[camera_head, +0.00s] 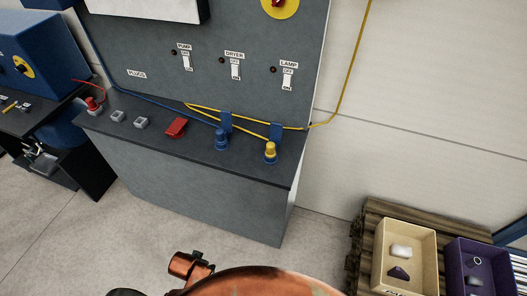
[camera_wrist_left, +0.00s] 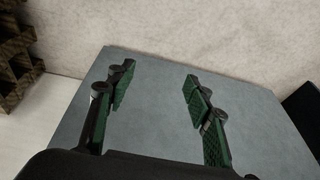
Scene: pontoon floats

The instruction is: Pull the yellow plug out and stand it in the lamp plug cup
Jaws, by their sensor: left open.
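The yellow plug (camera_head: 270,149) stands upright at the right front of the dark bench top, with a blue upright bracket (camera_head: 276,131) just behind it. A yellow cable (camera_head: 292,127) runs past there and up the wall at right. A blue plug (camera_head: 222,139) stands to its left, before another blue bracket (camera_head: 226,121). I cannot tell which piece is the lamp plug cup. My left gripper (camera_wrist_left: 160,95) is open and empty in the left wrist view, over a plain grey surface. Neither gripper shows in the head view.
The panel carries PUMP, DRYER and LAMP switches (camera_head: 288,79). Two grey blocks (camera_head: 117,116) (camera_head: 141,122), a red block (camera_head: 176,128) and a red plug-like piece (camera_head: 93,104) stand on the bench's left. A cream crate (camera_head: 433,242) and a purple crate (camera_head: 453,257) sit lower right.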

